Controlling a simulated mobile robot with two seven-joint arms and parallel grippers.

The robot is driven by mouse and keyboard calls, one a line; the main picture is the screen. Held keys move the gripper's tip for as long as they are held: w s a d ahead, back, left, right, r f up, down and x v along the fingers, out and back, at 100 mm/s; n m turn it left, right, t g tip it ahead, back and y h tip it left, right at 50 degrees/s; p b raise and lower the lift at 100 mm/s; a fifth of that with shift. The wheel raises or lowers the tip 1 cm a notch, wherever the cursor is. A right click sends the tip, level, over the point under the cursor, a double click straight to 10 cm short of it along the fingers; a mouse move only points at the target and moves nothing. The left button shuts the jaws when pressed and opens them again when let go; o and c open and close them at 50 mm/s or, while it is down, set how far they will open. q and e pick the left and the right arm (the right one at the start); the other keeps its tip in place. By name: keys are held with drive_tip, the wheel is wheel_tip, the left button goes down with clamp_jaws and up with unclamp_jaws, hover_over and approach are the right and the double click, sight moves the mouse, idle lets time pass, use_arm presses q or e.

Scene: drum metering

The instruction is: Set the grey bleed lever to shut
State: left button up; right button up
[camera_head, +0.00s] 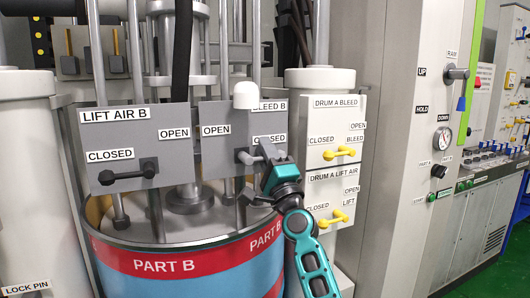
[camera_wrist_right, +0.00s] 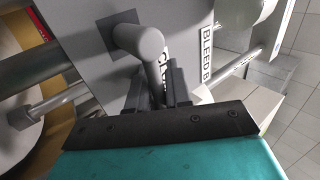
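The grey bleed lever (camera_head: 247,157) is on the grey BLEED B panel (camera_head: 213,150), below a white cap. Its arm points right, by the CLOSED label and away from the OPEN label on the left. My right gripper (camera_head: 268,154) is at the lever's outer end. In the right wrist view the lever's round hub (camera_wrist_right: 140,42) and its arm show, with the arm running down between the two dark fingers (camera_wrist_right: 159,88). The fingers sit close on both sides of it; the exact contact is partly hidden. My left gripper is not in view.
A black lever (camera_head: 128,175) sits on the LIFT AIR B panel (camera_head: 110,130) to the left. Yellow levers (camera_head: 339,153) are on the white DRUM A panel to the right, close to my right arm. The PART B drum (camera_head: 190,262) stands below.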

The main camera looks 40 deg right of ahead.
drive_tip(key=o, duration=0.3)
drive_tip(key=shift+d, duration=0.2)
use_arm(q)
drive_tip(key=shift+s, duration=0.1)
use_arm(e)
drive_tip(key=shift+a, duration=0.1)
